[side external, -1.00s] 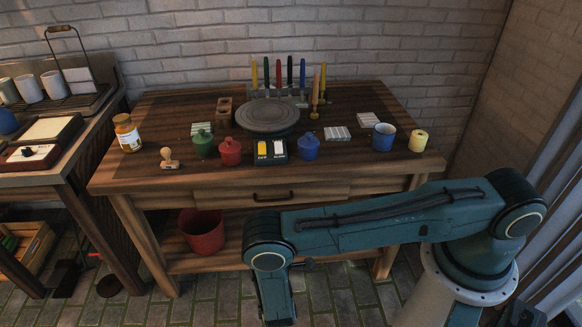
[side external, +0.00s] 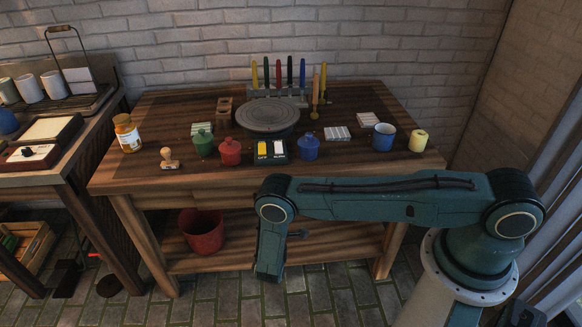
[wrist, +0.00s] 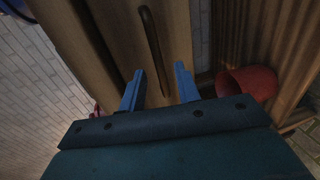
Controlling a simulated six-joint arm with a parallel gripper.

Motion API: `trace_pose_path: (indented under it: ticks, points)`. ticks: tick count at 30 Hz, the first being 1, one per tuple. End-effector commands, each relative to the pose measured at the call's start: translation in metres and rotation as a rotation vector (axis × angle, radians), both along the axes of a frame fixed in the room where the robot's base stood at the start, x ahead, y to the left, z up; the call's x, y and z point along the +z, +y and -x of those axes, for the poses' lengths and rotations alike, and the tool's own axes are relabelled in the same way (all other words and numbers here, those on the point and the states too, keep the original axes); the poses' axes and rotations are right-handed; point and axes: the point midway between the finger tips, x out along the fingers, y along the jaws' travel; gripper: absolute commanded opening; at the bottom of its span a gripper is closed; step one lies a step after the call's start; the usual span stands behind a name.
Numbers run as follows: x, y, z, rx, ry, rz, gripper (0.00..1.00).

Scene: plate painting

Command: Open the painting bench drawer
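The painting bench (side external: 150,173) stands against the brick wall. Its drawer front shows in the wrist view (wrist: 176,25), with a dark bar handle (wrist: 152,45). The drawer looks shut. In the side view my arm covers the handle. My gripper (wrist: 158,80) is open, with its two blue fingers apart and nothing between them. The fingers point toward the drawer front, and the handle lies ahead of them, apart from the fingertips by an amount I cannot judge. The fingertips are hidden in the side view.
The bench top holds a grey turntable (side external: 267,114), lidded pots, a blue mug (side external: 384,137) and a jar (side external: 127,132). A red bucket (side external: 201,232) sits on the lower shelf below the drawer. A side table (side external: 40,182) stands at left. The floor in front is clear.

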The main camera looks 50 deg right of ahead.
Motion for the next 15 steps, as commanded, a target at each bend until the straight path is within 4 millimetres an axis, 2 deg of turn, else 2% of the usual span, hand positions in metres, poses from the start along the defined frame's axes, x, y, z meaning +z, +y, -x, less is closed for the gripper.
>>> trace_pose_path:
  ticks: [6,15]
  points:
    - [-0.004,-0.012,-0.012,-0.001,-0.001,0.000,0.33]
    - [-0.004,-0.014,-0.014,0.000,0.001,0.001,0.33]
